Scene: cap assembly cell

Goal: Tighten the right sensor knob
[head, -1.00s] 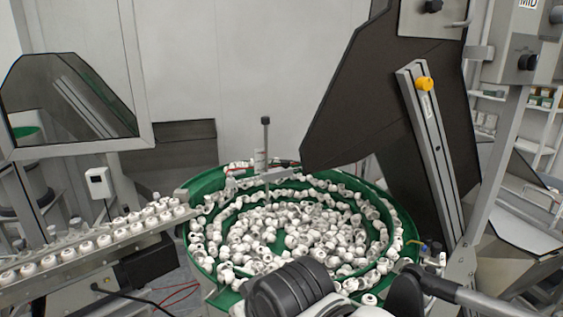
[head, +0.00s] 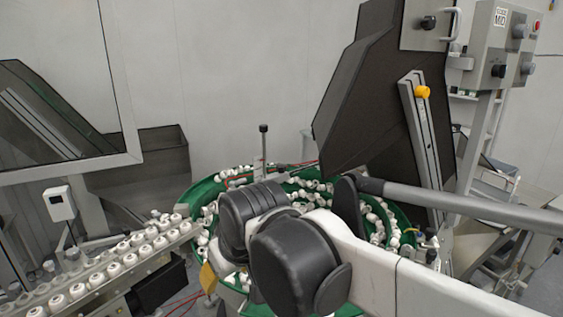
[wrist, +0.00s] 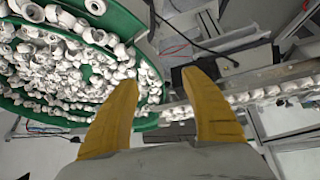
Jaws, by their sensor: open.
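My gripper (wrist: 160,78) shows in the wrist view as two yellow fingers spread apart with nothing between them. It points toward the green bowl and the cap rail. In the head view a yellow piece of it (head: 208,279) shows low, left of my arm, in front of the bowl. No knob shows clearly near the fingers, and I cannot tell which is the right sensor knob. A yellow knob (head: 423,92) sits on a slanted slotted rail at the right. A black-topped post (head: 263,129) stands upright at the bowl.
The green bowl (head: 203,191) holds many white caps, also in the wrist view (wrist: 135,28). A cap rail (head: 150,266) runs at the lower left. A dark hopper (head: 360,100) and a control box (head: 492,45) stand at the right. My arm hides much of the bowl.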

